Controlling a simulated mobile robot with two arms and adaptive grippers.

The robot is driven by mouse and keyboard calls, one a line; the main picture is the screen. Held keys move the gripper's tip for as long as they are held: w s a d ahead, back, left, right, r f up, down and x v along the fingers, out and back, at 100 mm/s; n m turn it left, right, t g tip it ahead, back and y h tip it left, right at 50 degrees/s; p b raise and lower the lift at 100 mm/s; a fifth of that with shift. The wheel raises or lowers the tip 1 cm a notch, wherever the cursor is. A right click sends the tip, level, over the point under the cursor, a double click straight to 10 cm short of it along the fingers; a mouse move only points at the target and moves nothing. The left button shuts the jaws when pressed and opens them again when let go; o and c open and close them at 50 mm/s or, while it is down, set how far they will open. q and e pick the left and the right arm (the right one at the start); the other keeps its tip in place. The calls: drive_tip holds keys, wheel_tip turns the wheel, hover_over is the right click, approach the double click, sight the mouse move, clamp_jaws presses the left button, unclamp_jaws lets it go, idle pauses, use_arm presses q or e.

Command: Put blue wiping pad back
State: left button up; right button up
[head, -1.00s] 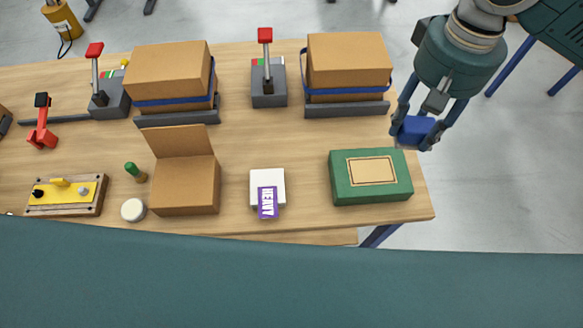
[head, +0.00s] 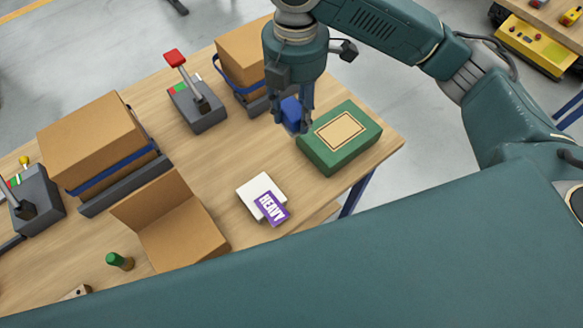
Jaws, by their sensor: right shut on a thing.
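The blue wiping pad (head: 291,115) is a small dark blue block between the fingers of my right gripper (head: 293,124). The gripper points down and is shut on the pad. It shows at the back left corner of the green box (head: 325,160), in front of the strapped cardboard box (head: 241,53). I cannot tell how high the pad is above the table, or whether it touches anything. The fingers hide part of the pad. My left gripper is not in view.
A lever unit (head: 197,106) with a red knob stands left of the gripper. A white block with a purple HEAVY tag (head: 270,207), an open cardboard box (head: 182,235) and a larger strapped box (head: 97,143) are on the table. Bare wood (head: 222,160) lies between them.

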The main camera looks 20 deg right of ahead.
drive_tip(key=shift+a+f+n, duration=0.2)
drive_tip(key=shift+f+n, duration=0.1)
wheel_tip(320, 180, down, 15)
drive_tip(key=shift+r+p, duration=0.2)
drive_tip(key=shift+p, duration=0.45)
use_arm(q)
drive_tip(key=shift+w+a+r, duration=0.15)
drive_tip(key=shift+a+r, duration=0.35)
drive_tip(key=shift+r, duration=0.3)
use_arm(e)
drive_tip(key=shift+f, duration=2.55)
drive_tip(key=shift+f, duration=0.15)
drive_tip(key=o, duration=1.3)
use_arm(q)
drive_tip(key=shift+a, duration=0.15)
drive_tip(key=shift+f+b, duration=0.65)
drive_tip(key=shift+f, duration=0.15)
use_arm(e)
wheel_tip(320, 180, up, 12)
drive_tip(key=shift+r, duration=0.2)
